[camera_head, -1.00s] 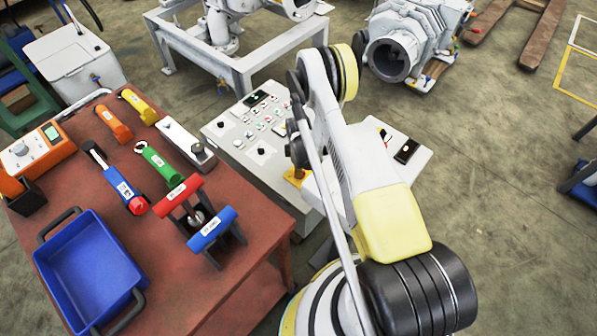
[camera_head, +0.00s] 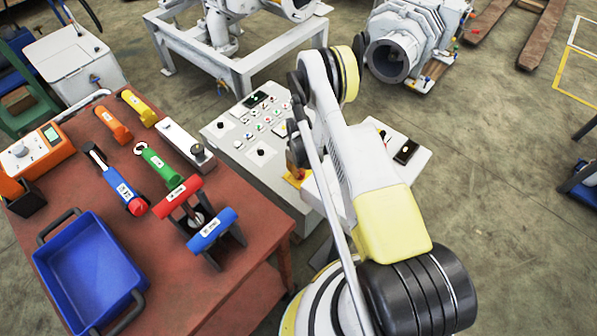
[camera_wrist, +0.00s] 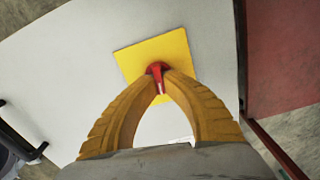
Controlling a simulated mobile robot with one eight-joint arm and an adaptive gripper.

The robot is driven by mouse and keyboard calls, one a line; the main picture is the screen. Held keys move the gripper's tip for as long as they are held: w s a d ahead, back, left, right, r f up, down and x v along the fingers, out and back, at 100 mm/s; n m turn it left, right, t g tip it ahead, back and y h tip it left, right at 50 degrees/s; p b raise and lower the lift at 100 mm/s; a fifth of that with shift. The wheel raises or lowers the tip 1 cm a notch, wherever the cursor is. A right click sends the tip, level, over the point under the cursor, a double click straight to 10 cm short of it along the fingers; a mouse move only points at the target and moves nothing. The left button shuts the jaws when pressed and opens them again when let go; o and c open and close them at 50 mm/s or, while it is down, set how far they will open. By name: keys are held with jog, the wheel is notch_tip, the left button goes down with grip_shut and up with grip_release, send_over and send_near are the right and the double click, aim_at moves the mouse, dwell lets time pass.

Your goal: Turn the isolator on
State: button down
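The isolator is a red switch handle (camera_wrist: 157,69) on a square yellow plate (camera_wrist: 140,58), fixed to a pale panel. In the wrist view my gripper (camera_wrist: 161,82) has its two yellow-brown fingers arched together, with the tips closed on the red handle. A white mark shows on the handle between the tips. My arm hides the handle and most of my gripper there.
A red-topped table (camera_head: 185,290) stands left of the console, holding several coloured tools and a blue bin (camera_head: 85,262). The console also carries several buttons and knobs. White machines stand behind. Open floor lies to the right.

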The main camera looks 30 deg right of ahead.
jog(key=m, duration=0.3)
jog(key=shift+d+m, duration=0.1)
jog(key=shift+m, duration=0.3)
jog(key=shift+d+m, duration=0.1)
jog(key=shift+m, duration=1.7)
jog(key=c, duration=1)
grip_release()
notch_tip(320, 180, up, 12)
